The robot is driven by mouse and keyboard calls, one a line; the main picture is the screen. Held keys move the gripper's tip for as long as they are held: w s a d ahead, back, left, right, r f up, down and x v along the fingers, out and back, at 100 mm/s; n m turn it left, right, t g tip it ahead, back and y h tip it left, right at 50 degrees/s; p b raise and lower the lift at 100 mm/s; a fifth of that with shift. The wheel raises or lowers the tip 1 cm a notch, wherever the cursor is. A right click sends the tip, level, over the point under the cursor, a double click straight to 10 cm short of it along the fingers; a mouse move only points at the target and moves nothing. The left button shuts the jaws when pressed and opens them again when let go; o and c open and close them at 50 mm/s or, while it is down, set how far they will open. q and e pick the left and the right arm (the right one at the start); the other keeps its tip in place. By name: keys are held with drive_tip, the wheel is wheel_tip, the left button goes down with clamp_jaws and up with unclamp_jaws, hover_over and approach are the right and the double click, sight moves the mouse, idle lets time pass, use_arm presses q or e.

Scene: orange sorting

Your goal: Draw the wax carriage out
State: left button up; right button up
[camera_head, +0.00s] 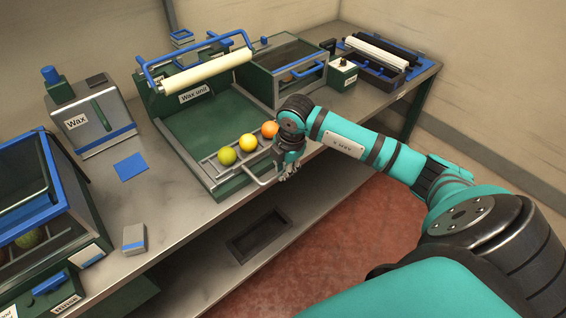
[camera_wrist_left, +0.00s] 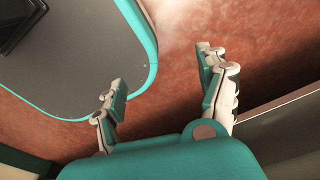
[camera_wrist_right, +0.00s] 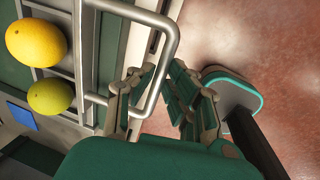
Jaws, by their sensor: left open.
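The wax carriage (camera_head: 210,158) is a grey slatted rack at the front of the green wax unit (camera_head: 185,122). A green fruit (camera_head: 227,156), a yellow fruit (camera_head: 248,142) and an orange fruit (camera_head: 270,129) sit in a row on it. Its metal loop handle (camera_wrist_right: 168,48) juts out past the bench edge. My right gripper (camera_wrist_right: 160,75) is at the handle, with fingers on both sides of its outer bar; firm contact on both sides is unclear. My left gripper (camera_wrist_left: 158,65) is open and empty above the floor, outside the head view.
A green box with a clear lid (camera_head: 290,62) and a roller tray (camera_head: 375,58) stand right. Open floor lies in front.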

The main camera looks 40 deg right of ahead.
drive_tip(key=o, duration=0.4)
drive_tip(key=shift+s, duration=0.3)
drive_tip(key=r, duration=0.4)
drive_tip(key=s+r, duration=0.1)
drive_tip(key=r, duration=0.3)
drive_tip(key=s+r, duration=0.1)
drive_tip(key=r, duration=0.3)
drive_tip(key=shift+s+d, duration=0.1)
drive_tip(key=shift+d, duration=0.05)
drive_tip(key=shift+f, duration=0.1)
